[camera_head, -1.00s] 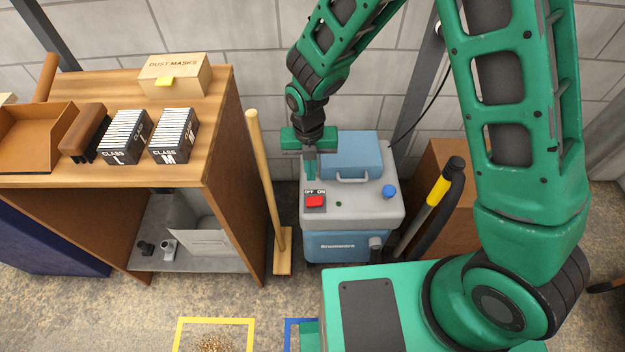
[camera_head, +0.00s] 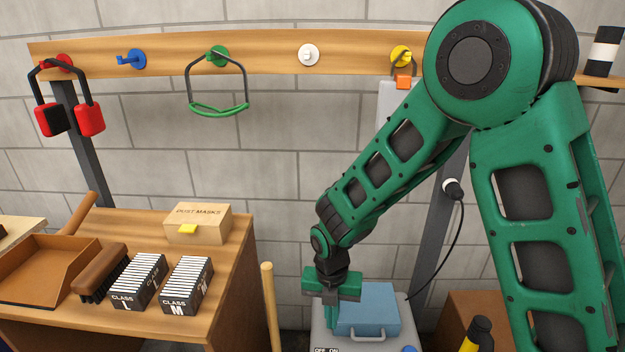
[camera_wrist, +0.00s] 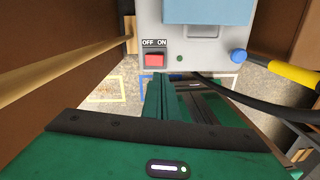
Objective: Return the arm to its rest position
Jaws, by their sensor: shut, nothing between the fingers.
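My green arm reaches from the right side of the head view, bent at the elbow, with its lower part angled down and left. My gripper (camera_head: 332,318) points down over the grey and blue machine (camera_head: 318,340), in front of its blue lid. The gripper is shut and holds nothing. In the wrist view the green fingers of my gripper (camera_wrist: 165,90) sit together in front of the machine's panel, apart from the red OFF/ON switch (camera_wrist: 155,59). The fingertips are partly hidden in the head view.
A wooden bench (camera_head: 232,300) at left holds a dustpan (camera_head: 45,270), a brush, filter boxes and a dust mask box (camera_head: 198,223). A broom handle (camera_head: 270,305) stands beside the machine. A peg rail (camera_head: 260,60) with red ear defenders and a green-banded item runs along the wall.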

